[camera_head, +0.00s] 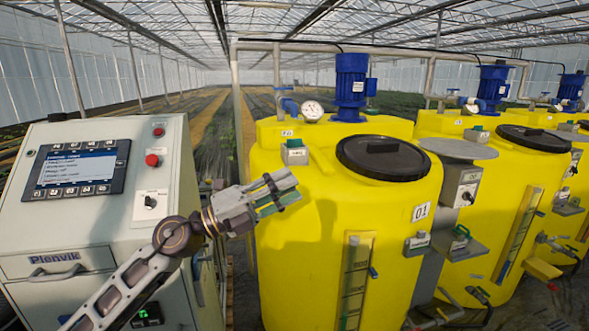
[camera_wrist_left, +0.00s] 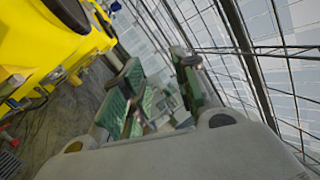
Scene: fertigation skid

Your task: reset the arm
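My left arm comes in from the lower left in the head view. Its gripper (camera_head: 290,187) is raised in front of the nearest yellow tank, pointing right and slightly up. In the left wrist view the two green-padded fingers (camera_wrist_left: 160,88) stand apart with a gap between them, and I see nothing held. The wrist view is tilted and takes in the greenhouse roof and yellow tanks. My right gripper is in neither view.
A grey control cabinet (camera_head: 62,222) with screen and red buttons stands at the left, close to my arm. The yellow tank marked 01 (camera_head: 300,255) stands behind the gripper, with a black lid (camera_head: 383,157) and blue motor (camera_head: 350,85). More yellow tanks (camera_head: 500,185) stand at right.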

